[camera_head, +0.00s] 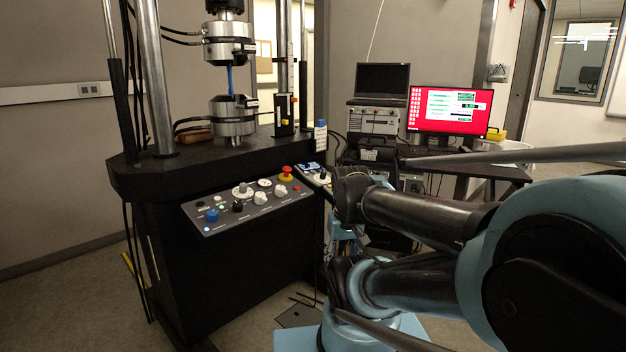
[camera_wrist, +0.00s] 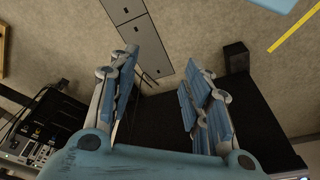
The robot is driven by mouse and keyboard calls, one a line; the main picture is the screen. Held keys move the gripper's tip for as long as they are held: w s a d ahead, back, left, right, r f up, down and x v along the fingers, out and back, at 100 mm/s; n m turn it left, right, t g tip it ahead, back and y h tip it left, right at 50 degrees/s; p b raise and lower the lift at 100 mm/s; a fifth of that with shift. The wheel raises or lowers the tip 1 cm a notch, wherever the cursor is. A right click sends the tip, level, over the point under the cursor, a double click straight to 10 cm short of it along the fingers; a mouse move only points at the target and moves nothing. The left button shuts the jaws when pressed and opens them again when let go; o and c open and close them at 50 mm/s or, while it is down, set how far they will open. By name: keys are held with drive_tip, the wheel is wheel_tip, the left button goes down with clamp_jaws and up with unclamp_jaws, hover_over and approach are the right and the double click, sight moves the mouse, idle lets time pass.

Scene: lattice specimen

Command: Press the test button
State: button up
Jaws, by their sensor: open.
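The sloped grey control panel (camera_head: 250,204) on the front of the black testing machine (camera_head: 240,270) carries several knobs and buttons. A red mushroom button (camera_head: 286,173) is at its upper right and a blue knob (camera_head: 212,215) at its left. I cannot tell which one is the test button; the labels are too small to read. A small control unit with a display (camera_head: 312,168) stands just right of the panel. My gripper (camera_wrist: 160,72) is open and empty in the wrist view, its fingers spread apart. The panel is not recognisable there, and I cannot make out my fingertips in the head view.
A blue specimen (camera_head: 230,80) sits between the machine's upper and lower grips. My arm covers the right foreground. Bare floor (camera_head: 75,300) shows at the left.

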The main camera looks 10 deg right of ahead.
clamp_jaws()
idle(1.2)
